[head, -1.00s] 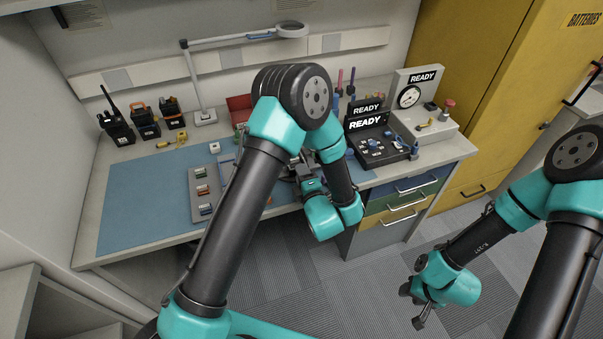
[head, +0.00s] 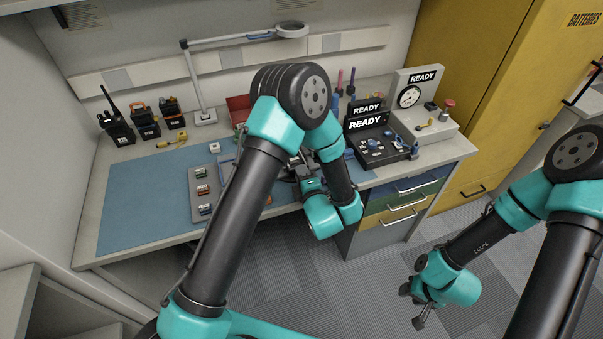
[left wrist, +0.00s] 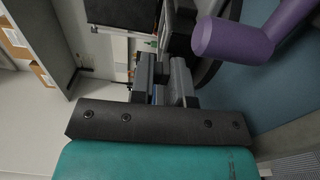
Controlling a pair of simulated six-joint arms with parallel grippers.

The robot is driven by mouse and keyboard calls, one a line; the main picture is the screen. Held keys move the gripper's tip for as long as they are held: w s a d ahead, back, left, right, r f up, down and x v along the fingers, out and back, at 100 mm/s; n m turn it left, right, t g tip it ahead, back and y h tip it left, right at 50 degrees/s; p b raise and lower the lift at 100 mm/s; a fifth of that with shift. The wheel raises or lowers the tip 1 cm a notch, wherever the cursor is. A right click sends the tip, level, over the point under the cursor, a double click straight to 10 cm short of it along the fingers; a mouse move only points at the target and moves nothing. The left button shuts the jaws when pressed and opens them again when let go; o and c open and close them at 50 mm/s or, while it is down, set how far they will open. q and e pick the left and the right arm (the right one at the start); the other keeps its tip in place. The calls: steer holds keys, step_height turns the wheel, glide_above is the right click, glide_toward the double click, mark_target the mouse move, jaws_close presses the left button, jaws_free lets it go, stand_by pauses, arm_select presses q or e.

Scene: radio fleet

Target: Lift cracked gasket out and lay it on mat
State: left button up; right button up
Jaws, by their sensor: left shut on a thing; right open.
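The blue mat (head: 135,205) covers the left and middle of the workbench. My left gripper (head: 303,172) is low over the bench's front part, right of the grey tray, and largely hidden by my own arm. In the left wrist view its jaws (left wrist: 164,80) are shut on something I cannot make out. A thick purple rod-like piece (left wrist: 232,40) shows close by, right of the jaws; whether it is held is unclear. I cannot pick out the cracked gasket in either view. My right gripper (head: 417,305) is open and empty, above the floor, away from the bench.
A grey tray (head: 203,185) with small coloured parts lies on the mat. Several radios (head: 146,120) stand at the back left. A lamp (head: 203,112) stands behind. A black READY unit (head: 378,147) and a gauge station (head: 425,117) are at the right. The mat's left part is clear.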

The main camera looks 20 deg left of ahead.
arm_select(q)
jaws_close()
steer(key=shift+r, duration=1.3)
steer(key=s+d+r, duration=0.5)
steer(key=s+d, duration=0.3)
steer(key=s, duration=0.3)
steer(key=shift+s, duration=0.2)
steer(key=shift+d, duration=0.1)
